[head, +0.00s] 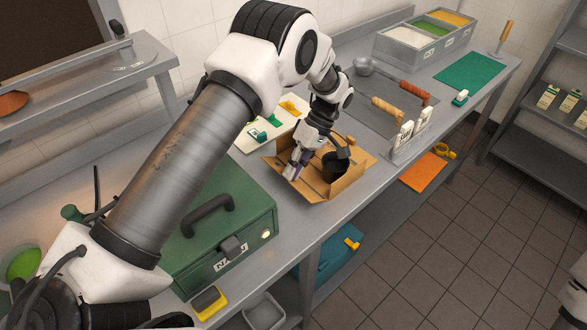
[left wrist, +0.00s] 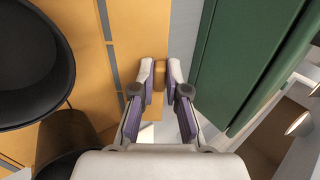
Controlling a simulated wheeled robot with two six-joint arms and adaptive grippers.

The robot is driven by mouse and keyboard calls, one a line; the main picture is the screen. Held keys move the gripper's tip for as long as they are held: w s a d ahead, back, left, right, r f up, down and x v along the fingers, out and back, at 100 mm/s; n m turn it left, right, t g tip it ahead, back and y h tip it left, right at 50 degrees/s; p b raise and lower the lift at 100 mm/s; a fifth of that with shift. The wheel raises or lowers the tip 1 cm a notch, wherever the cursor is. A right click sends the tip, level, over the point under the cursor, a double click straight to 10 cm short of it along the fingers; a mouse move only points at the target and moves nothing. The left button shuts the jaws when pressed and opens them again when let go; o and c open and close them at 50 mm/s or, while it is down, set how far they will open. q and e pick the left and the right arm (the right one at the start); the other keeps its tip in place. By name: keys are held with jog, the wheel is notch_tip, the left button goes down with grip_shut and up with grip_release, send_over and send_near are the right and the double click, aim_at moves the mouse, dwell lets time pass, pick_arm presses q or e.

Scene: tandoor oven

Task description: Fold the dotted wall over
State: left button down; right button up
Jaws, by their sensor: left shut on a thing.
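A tan cardboard box (head: 330,193) with its walls lying outward sits on the steel counter, with a black round pot (head: 335,165) in it. The pot also shows at the left of the left wrist view (left wrist: 30,60). My left gripper (head: 294,168) is over the box's left side. In the left wrist view its fingers (left wrist: 159,76) are shut on a small brown tab (left wrist: 159,70) at the edge of a tan wall (left wrist: 140,28) with grey strips. I cannot make out dots on the wall. My right gripper is not in view.
A green metal case (head: 225,225) stands close to the left of the box; its side also shows close to my fingers in the left wrist view (left wrist: 235,60). A white board (head: 268,125) lies behind. A rack of white cards (head: 410,140) stands to the right.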

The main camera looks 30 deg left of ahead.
pick_arm(q)
jog(key=c, duration=1.2)
grip_release()
jog(key=shift+o, duration=0.2)
